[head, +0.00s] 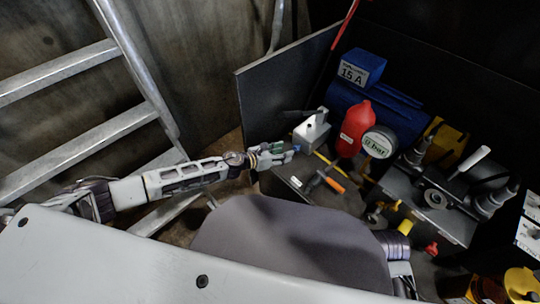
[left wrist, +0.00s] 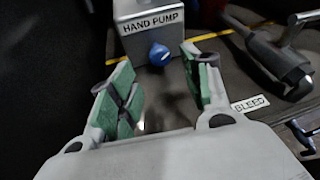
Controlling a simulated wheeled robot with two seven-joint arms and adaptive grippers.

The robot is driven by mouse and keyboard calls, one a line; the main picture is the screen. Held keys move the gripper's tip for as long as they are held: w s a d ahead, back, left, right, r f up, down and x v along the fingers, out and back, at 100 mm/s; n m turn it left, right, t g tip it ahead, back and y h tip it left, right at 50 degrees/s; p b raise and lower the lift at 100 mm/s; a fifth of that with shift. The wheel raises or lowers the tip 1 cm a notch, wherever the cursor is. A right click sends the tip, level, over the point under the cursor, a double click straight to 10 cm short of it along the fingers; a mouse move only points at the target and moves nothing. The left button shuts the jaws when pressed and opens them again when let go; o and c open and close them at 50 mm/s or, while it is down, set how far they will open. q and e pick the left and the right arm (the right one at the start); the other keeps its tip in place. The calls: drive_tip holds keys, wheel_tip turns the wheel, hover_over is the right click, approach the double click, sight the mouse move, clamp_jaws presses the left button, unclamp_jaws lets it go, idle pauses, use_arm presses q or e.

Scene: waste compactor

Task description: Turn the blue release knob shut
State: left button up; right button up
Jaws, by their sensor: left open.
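The blue release knob (left wrist: 159,54) is on the front of the grey box labelled HAND PUMP (left wrist: 150,25) in the left wrist view. The pump also shows in the head view as a pale box (head: 312,130) with a dark lever on top. My left gripper (head: 289,153) reaches in from the left, just in front of the pump. In the left wrist view the left gripper (left wrist: 165,88) is open and empty, its green-padded fingers apart. The knob shows beyond and between the fingertips, clear of both. My right gripper cannot be made out.
A red bottle (head: 355,125), a round gauge (head: 379,142) and a blue motor (head: 390,110) stand right of the pump. An orange-handled tool (head: 333,184) lies in front. A BLEED label (left wrist: 250,104) is right of the fingers. A metal ladder (head: 80,140) stands left.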

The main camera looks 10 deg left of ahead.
use_arm(q)
drive_tip(key=shift+v, duration=3)
